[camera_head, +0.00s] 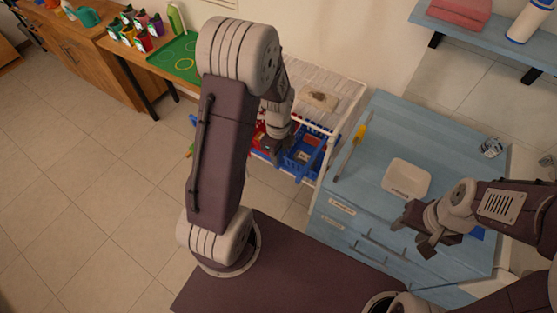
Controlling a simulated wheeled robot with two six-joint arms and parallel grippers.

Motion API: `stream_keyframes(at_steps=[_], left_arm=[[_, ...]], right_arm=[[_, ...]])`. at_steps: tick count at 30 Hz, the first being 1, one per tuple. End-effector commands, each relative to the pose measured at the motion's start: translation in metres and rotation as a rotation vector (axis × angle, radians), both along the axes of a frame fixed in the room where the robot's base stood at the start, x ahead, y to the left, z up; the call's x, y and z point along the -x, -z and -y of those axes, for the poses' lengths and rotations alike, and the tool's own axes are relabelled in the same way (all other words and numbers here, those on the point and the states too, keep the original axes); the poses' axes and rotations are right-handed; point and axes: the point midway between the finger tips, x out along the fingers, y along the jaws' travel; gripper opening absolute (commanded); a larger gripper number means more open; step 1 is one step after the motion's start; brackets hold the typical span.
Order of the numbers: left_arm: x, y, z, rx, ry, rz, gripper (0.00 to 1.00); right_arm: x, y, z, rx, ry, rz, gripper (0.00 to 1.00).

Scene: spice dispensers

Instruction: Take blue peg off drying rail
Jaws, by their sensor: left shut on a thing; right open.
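My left arm crosses the middle of the view. Its gripper (278,152) points down at the front of a white slatted rack (340,98), above red and blue baskets. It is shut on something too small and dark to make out. I cannot pick out a blue peg for certain.
A white dish (407,178) and a yellow-handled tool (358,135) lie on the blue cabinet. A blue basket (303,155) sits in the rack. Several spice dispensers (140,35) and a green board (180,58) are on the wooden counter. The floor at left is clear.

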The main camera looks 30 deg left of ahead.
Motion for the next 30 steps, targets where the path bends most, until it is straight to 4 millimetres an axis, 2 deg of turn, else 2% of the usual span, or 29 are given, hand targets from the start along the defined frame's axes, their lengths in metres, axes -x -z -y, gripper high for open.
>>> stream_keyframes(at_steps=[1,18,30], left_arm=[[0.0,-0.008,0.0,0.0,0.0,0.0,0.03],[0.0,-0.049,0.0,0.0,0.0,0.0,0.03],[0.0,-0.048,0.0,0.0,0.0,0.0,0.03]], right_arm=[[0.0,-0.008,0.0,0.0,0.0,0.0,0.49],[0.0,-0.047,0.0,0.0,0.0,0.0,0.49],[0.0,-0.046,0.0,0.0,0.0,0.0,0.49]])
